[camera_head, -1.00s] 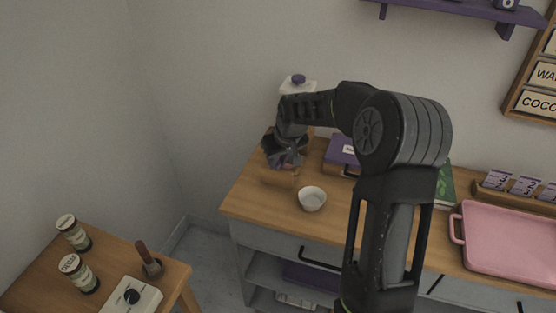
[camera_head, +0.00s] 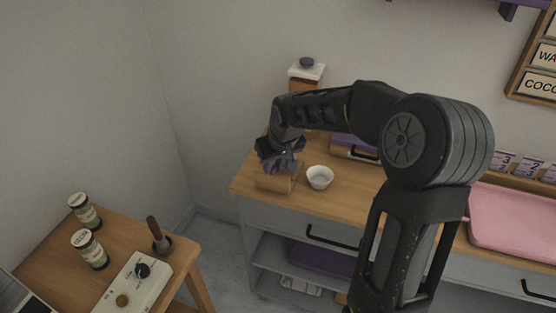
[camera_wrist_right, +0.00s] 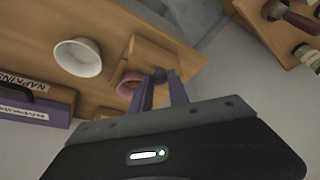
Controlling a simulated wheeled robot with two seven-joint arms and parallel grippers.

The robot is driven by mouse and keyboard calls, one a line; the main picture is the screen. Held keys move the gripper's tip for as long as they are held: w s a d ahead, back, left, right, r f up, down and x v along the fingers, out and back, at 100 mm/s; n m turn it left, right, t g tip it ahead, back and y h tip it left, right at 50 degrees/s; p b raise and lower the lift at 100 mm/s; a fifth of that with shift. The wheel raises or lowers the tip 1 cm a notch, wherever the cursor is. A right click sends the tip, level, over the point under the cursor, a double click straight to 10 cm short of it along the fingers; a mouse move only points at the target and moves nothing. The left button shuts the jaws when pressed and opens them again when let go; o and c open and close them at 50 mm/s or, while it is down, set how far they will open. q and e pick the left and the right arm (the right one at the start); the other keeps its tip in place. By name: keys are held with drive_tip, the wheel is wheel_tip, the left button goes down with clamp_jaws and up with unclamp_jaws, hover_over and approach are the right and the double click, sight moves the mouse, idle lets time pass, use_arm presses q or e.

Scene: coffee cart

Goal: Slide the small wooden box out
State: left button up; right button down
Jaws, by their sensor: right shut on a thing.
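The small wooden box (camera_head: 272,184) is on the left end of the wooden counter, close to its front edge. My right gripper (camera_head: 280,166) is over the back of the box in the head view and hides part of it. In the right wrist view the box (camera_wrist_right: 165,52) lies just beyond my right gripper (camera_wrist_right: 162,80). My left gripper is not in view.
A white bowl (camera_head: 320,177) stands right of the box. A pink cup (camera_wrist_right: 128,85) shows beside the fingers in the wrist view. Behind are a purple napkin box (camera_wrist_right: 35,100) and a purple-knobbed canister (camera_head: 306,72). A side table (camera_head: 60,262) with jars stands at left, across a gap.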

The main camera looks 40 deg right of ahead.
drive_tip(key=shift+s+a+f, duration=0.1)
drive_tip(key=shift+s+a, duration=0.2)
drive_tip(key=shift+a, duration=0.2)
drive_tip(key=c, duration=1.3)
unclamp_jaws()
drive_tip(key=shift+s+a, duration=0.1)
drive_tip(key=shift+o, duration=0.2)
drive_tip(key=b+v, duration=0.1)
drive_tip(key=v, duration=0.6)
drive_tip(key=shift+r, duration=0.4)
